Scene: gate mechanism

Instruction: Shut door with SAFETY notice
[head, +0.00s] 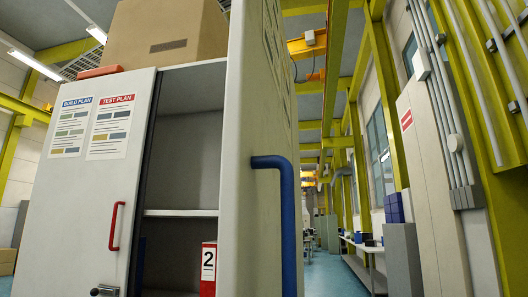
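A grey cabinet stands close in front of me in the head view. Its right door (245,150) stands wide open, swung out towards me and seen nearly edge-on, with a blue bar handle (287,220). Faint sheets (272,40) show on that door's outer face at a steep angle; I cannot read whether one says SAFETY. The left door (75,210) carries BUILD PLAN (71,127) and TEST PLAN (110,127) sheets and a red handle (116,226), and looks shut. My gripper is not in view.
The open bay shows a shelf (180,213) and a red-and-white block marked 2 (208,268). A cardboard box (165,35) sits on top of the cabinet. To the right, blue floor (335,275) runs clear beside a bench (362,265) and a grey cabinet (403,258).

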